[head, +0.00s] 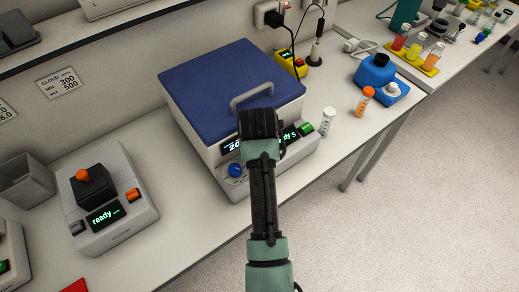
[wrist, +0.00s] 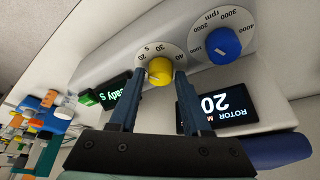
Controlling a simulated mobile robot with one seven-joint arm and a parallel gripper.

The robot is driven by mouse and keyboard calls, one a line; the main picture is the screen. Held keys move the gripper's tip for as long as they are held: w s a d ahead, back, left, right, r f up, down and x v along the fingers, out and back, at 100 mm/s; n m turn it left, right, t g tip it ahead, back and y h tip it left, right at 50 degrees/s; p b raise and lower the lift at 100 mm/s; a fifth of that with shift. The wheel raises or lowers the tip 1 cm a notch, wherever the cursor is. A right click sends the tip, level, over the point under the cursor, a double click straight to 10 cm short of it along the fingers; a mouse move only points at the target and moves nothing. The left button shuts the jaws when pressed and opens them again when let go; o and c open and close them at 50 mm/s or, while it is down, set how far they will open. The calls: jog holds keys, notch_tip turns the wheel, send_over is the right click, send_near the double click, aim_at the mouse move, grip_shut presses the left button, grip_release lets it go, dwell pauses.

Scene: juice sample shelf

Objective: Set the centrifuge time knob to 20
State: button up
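The centrifuge is a white box with a blue lid (head: 215,85) and a grey handle, standing on the bench. In the wrist view its yellow time knob (wrist: 160,74) sits on a white seconds dial, with 30 and 40 among the marks. Which mark the knob points to is too small to tell. My gripper (wrist: 160,75) is open, with one finger on each side of the yellow knob and a gap showing to each. In the head view my gripper (head: 262,150) hides this knob. The blue rpm knob (wrist: 222,44) is beside it.
A white-capped vial (head: 327,121) and an orange vial (head: 364,101) stand right. A mixer-like device (head: 110,225) reading "ready" stands left.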

jog(key=shift+o, duration=1.2)
jog(key=b+v, duration=0.1)
jog(key=v, duration=1.2)
jog(key=shift+w, duration=0.1)
